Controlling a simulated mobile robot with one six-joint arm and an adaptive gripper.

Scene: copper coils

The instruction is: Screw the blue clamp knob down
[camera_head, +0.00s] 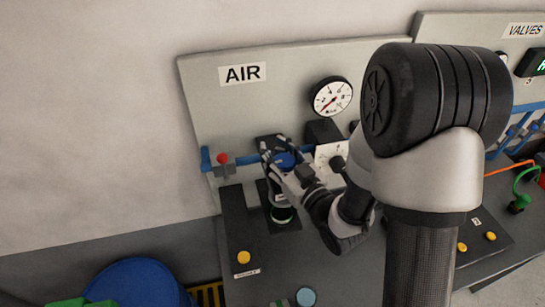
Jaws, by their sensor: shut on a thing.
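The blue clamp knob (285,160) shows between the fingers of my gripper (279,157), in front of the panel marked AIR. My gripper is shut on the knob, with fingers on both sides of it. The knob sits above a dark upright fixture (281,205) with a green and white part near its foot. The fingers and wrist hide part of the knob and what lies directly under it.
A blue pipe with a red-handled valve (222,160) runs left of the gripper. A pressure gauge (331,97) and a white dial plate (330,155) are to the right. A yellow button (243,257) is on the dark bench (238,220). A blue barrel (140,283) stands lower left.

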